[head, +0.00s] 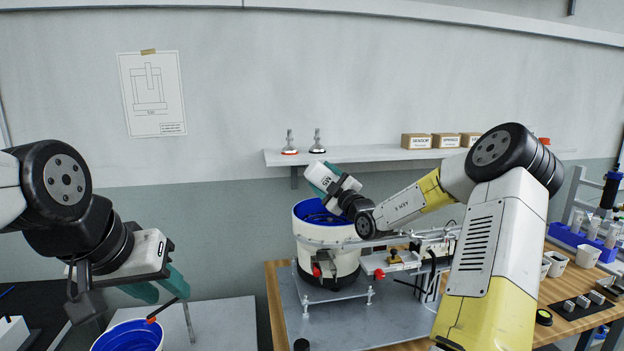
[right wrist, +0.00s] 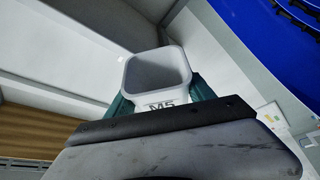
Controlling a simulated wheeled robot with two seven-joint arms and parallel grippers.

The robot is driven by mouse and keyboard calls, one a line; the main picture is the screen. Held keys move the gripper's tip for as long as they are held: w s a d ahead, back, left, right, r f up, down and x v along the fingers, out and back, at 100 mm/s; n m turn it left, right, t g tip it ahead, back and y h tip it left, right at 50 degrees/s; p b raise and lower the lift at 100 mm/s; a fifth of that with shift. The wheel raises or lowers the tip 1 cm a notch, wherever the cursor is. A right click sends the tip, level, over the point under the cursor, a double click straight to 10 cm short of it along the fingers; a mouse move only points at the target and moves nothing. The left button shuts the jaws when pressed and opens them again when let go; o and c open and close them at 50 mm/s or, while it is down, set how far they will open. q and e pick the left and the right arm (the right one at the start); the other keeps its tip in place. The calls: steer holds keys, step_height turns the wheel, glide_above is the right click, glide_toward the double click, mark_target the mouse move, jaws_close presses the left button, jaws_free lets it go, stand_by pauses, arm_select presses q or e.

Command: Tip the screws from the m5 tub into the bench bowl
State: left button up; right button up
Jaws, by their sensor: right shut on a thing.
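The m5 tub (right wrist: 158,72) is a small white square cup marked M5, its open mouth showing in the right wrist view. I see a bare pale inside and no screws there. My right gripper (head: 328,178) is shut on the tub with teal fingers on both sides. In the head view it holds the tub (head: 331,187) tilted, above the bench bowl. The bowl (head: 325,254) is a white drum with a blue inside, which also shows in the right wrist view (right wrist: 265,40). Screws inside cannot be made out. My left gripper (head: 158,287) is open and empty at the lower left.
A blue-lined bin (head: 128,337) stands below my left gripper. A shelf (head: 375,156) with small boxes (head: 444,140) is on the wall behind the bowl. A rail mechanism (head: 395,258) sits right of the bowl. White cups (head: 556,263) stand on the wooden bench at right.

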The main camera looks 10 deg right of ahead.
step_height(320, 180, up, 7)
stand_by(0.7)
steer(key=n, duration=0.2)
steer(key=r+n+g, duration=0.1)
steer(key=n, duration=0.1)
steer(key=shift+r+g, duration=0.15)
steer(key=shift+g, duration=0.15)
steer(key=shift+r+n+g+y, duration=0.15)
steer(key=shift+n+g+y, duration=0.15)
steer(key=shift+n, duration=1)
